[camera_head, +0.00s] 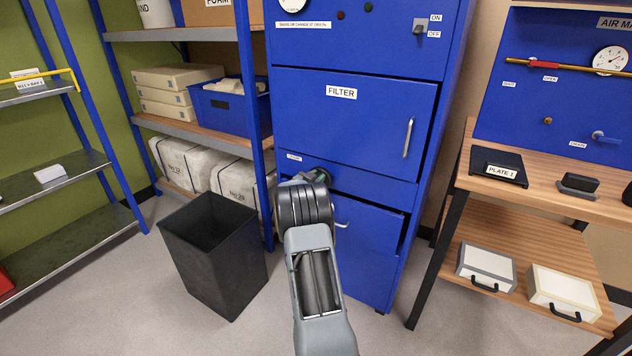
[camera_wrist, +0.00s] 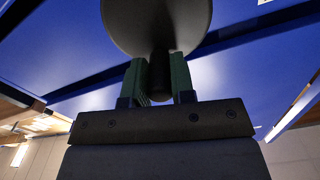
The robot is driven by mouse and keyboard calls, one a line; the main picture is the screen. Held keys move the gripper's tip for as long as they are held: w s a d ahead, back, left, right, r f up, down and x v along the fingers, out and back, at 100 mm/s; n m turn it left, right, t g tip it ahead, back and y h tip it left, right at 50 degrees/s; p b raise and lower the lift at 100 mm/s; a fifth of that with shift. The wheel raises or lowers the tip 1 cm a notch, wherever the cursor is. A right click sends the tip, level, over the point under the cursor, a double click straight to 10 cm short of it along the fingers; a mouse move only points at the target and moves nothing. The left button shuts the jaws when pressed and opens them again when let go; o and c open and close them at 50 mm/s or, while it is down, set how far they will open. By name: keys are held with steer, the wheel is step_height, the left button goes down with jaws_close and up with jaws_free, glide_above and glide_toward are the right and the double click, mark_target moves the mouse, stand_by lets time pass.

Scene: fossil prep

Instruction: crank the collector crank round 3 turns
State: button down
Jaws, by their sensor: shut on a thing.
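The blue collector cabinet (camera_head: 345,185) stands in the middle of the head view, with a small label at the left above its lower drawer. The crank (camera_head: 321,175) shows as a small dark round part beside my gripper, mostly hidden behind my arm. In the wrist view a dark round disc of the crank (camera_wrist: 157,22) fills the top middle. A dark knob or handle (camera_wrist: 160,75) stands out from it. My gripper (camera_wrist: 160,88) has its two green-padded fingers on either side of this handle, shut on it. My gripper (camera_head: 305,180) is at the cabinet front.
A black bin (camera_head: 212,250) stands on the floor to the left of my arm. A shelf with boxes and a blue crate (camera_head: 228,108) is behind it. The filter door (camera_head: 350,120) is above, and a lower door with a handle stands slightly open. A wooden bench (camera_head: 560,195) is at the right.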

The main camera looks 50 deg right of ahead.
mark_target(326, 180)
steer(key=m+b, duration=0.3)
steer(key=s+f+m+b, duration=0.1)
steer(key=m+b, duration=0.2)
steer(key=s+f+m+b, duration=0.1)
steer(key=m+b, duration=0.2)
steer(key=b, duration=0.1)
steer(key=shift+d+f, duration=0.2)
steer(key=shift+d, duration=0.05)
steer(key=shift+w+a+f+m+b, duration=0.15)
steer(key=shift+w+f+m+b, duration=1)
steer(key=shift+m, duration=3.3)
steer(key=shift+w+a+f+m+b, duration=0.2)
steer(key=shift+m+b, duration=1.75)
steer(key=shift+m, duration=2.45)
steer(key=shift+w+a+f+m+b, duration=0.15)
steer(key=shift+w+f+m+b, duration=1)
steer(key=shift+m, duration=3.3)
steer(key=shift+s+r+b, duration=0.4)
steer(key=shift+s+r, duration=0.05)
steer(key=shift+r, duration=0.05)
steer(key=c, duration=1)
jaws_free()
